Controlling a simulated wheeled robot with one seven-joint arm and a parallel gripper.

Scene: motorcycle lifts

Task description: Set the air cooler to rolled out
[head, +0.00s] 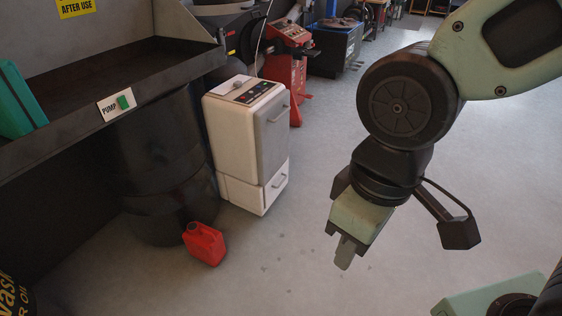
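A white box-shaped cabinet, which looks like the air cooler (240,143), stands upright on the floor left of the middle, close beside the dark drum of the workbench. It has a control panel with a knob and small buttons on top. Its grey front has an upper and a lower section, each with a bar handle, facing right. My gripper (345,252) hangs over the open floor to the right of the cabinet, pointing down and apart from it. I see its fingers overlapping, so the gap between them is hidden. Nothing shows held in it.
A red machine (283,75) and a blue-black unit (333,48) stand behind. The middle floor is clear.

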